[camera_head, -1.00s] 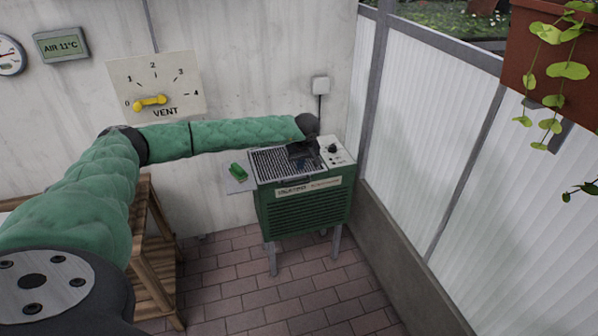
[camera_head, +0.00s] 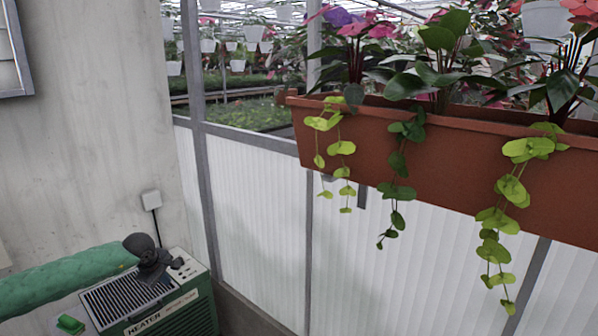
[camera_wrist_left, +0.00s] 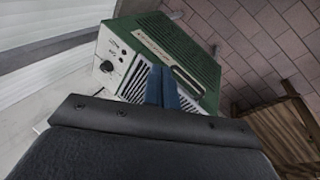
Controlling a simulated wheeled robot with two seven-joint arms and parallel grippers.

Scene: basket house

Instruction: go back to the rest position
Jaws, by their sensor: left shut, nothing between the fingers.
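My left arm (camera_head: 60,280), in a green padded sleeve, comes in from the left edge of the head view. My left gripper (camera_head: 152,278) is at the top of the green heater (camera_head: 203,312), over or close to its grille; I cannot tell whether it touches. In the left wrist view its blue fingers (camera_wrist_left: 170,90) are together and empty, in front of the heater's grille (camera_wrist_left: 137,80). The heater (camera_wrist_left: 190,45) appears tilted there, with its knob panel to the left of the fingers. My right gripper is not in view.
A green object (camera_head: 70,324) lies left of the heater. A terracotta planter (camera_head: 420,150) with trailing vines hangs along the translucent wall panels (camera_head: 260,205). A wooden stand (camera_wrist_left: 285,125) and brick floor (camera_wrist_left: 270,40) show in the left wrist view.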

